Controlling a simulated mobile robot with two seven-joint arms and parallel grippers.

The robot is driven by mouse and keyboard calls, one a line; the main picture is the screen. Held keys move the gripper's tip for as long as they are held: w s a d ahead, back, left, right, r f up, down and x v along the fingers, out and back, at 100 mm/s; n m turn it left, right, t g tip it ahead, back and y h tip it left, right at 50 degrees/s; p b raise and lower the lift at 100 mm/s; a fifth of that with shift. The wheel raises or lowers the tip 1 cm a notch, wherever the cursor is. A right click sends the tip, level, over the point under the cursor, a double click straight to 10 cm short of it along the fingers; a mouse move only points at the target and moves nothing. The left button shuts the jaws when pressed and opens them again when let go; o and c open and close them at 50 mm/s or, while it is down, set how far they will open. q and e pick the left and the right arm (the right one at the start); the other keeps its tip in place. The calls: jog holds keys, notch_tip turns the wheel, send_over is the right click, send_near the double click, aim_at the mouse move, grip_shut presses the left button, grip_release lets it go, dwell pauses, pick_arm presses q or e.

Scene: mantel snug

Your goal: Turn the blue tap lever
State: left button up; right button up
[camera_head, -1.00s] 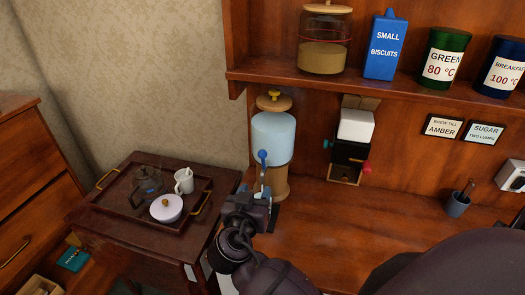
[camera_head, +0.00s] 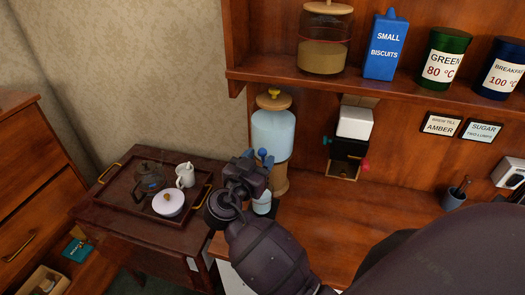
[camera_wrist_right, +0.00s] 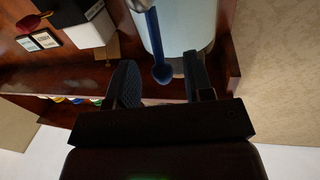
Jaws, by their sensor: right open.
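The blue tap lever (camera_head: 263,153) is on the front of a pale blue water dispenser (camera_head: 274,130) with a wooden lid and base. My right gripper (camera_head: 258,158) is in front of the dispenser and hides its lower part and the tap. In the right wrist view the blue lever (camera_wrist_right: 156,45) ends in a round knob between the two fingers of the open right gripper (camera_wrist_right: 162,80). A gap shows between the knob and each finger; I see no contact. My left gripper is not in view.
A dark side table holds a tray (camera_head: 125,204) with a glass teapot, white jug and lidded bowl, left of my arm. A black and white wall-mounted device (camera_head: 350,150) is right of the dispenser. A shelf (camera_head: 390,93) with jars and tins runs above. The counter (camera_head: 370,215) is mostly clear.

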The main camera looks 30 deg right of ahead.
jog(key=shift+x, duration=0.85)
jog(key=shift+w+d, duration=0.2)
jog(key=shift+d, duration=0.05)
jog(key=shift+c, duration=0.3)
